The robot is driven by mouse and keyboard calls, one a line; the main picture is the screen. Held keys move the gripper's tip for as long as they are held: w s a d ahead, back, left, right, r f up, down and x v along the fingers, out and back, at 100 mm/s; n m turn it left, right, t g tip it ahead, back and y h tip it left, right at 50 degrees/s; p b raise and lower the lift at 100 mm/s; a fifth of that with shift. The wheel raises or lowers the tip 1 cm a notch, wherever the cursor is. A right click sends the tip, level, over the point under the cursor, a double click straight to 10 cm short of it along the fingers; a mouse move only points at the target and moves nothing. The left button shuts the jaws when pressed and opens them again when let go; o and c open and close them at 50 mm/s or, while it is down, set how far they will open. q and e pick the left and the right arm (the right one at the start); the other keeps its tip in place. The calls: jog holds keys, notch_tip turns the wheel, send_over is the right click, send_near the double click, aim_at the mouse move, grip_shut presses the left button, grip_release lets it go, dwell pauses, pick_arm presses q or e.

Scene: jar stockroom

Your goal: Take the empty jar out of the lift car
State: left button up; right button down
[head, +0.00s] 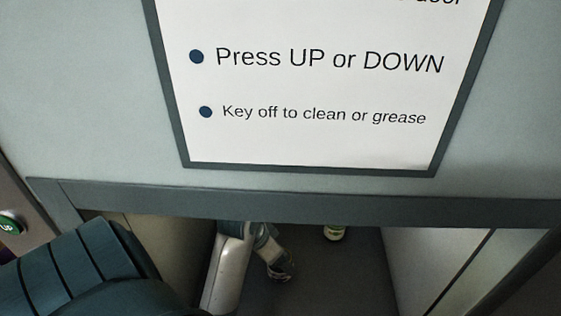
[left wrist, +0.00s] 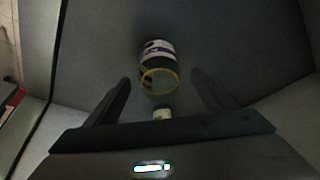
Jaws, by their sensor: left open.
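The jar (left wrist: 157,52) shows in the left wrist view, with a pale label, a dark band and a yellow ring at its near end. In the head view a jar (head: 334,233) shows just under the front beam, its upper part hidden. My left gripper (head: 281,268) is inside the lift opening, left of that jar. In the left wrist view its fingers (left wrist: 160,80) are open, one to each side of the jar's near end. I cannot tell whether they touch it. My right gripper is not in view.
A teal beam (head: 310,205) crosses above the opening, below a panel with a printed sign (head: 315,140). Pale side walls (head: 425,262) bound the opening left and right. A green button (head: 11,225) is at the far left. A small pale object (left wrist: 162,114) lies near the gripper's palm.

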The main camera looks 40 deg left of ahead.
pick_arm(q)
jog(key=shift+f, duration=0.3)
jog(key=p+x, duration=0.2)
jog(key=x, duration=0.1)
jog(key=shift+w+d+f, duration=0.1)
jog(key=shift+f, duration=0.25)
jog(key=shift+w+f, duration=0.15)
jog(key=shift+f, duration=0.3)
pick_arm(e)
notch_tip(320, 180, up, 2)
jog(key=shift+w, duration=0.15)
pick_arm(q)
jog(key=c, duration=1)
jog(key=shift+c, duration=1.4)
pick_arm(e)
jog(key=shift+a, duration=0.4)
